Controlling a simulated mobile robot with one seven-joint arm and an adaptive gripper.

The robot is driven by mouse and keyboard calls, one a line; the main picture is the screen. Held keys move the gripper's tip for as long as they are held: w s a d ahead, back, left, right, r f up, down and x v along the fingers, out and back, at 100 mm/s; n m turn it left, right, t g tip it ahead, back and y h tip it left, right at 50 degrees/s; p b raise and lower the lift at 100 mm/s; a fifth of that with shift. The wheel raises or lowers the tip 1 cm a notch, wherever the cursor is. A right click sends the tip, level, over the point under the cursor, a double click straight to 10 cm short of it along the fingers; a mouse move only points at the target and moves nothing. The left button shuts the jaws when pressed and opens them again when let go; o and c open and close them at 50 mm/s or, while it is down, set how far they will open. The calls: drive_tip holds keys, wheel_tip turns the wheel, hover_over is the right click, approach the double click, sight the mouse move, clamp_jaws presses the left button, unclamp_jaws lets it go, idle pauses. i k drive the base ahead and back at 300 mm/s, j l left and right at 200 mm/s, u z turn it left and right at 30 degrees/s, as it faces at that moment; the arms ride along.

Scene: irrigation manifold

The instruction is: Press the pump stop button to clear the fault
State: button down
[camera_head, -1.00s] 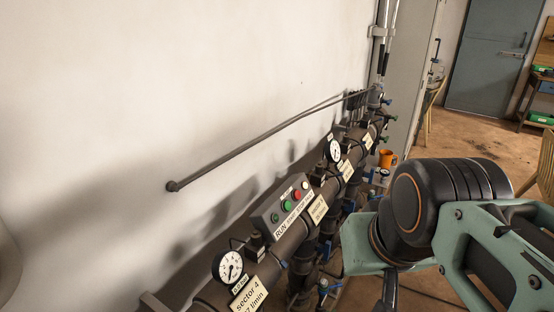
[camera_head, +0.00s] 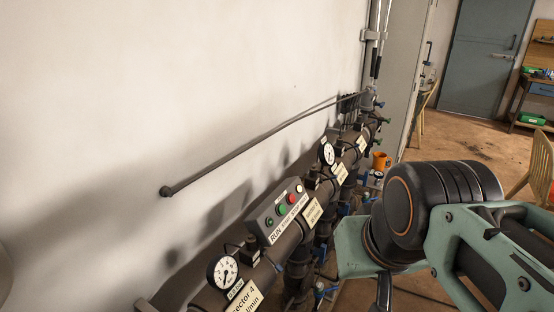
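A grey control box (camera_head: 256,224) sits on the dark manifold pipe, left of my arm. A red button (camera_head: 292,198), which looks like the stop button, is on its sloped face. A larger green button (camera_head: 281,209) and a small green one or lamp (camera_head: 269,220) are to its lower left. A pale round lamp or button (camera_head: 299,188) is at the upper right end. The strip below begins with "RUN"; its other words are too small to read surely. My arm is at the right, apart from the box in the picture. My gripper's fingertips are not visible.
A pressure gauge (camera_head: 222,272) stands in front of the box and another gauge (camera_head: 327,154) behind it. Blue-handled valves line the manifold. A thin dark rod (camera_head: 255,147) runs along the white wall above. An orange mug (camera_head: 379,160) is beyond. Open floor lies at right.

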sight(291, 197)
drive_tip(key=i+l+u, duration=0.2)
drive_tip(key=l+u, duration=0.15)
drive_tip(key=l, duration=0.7)
drive_tip(key=i+l+u, duration=0.1)
drive_tip(key=l+u, duration=0.3)
drive_tip(key=l, duration=0.65)
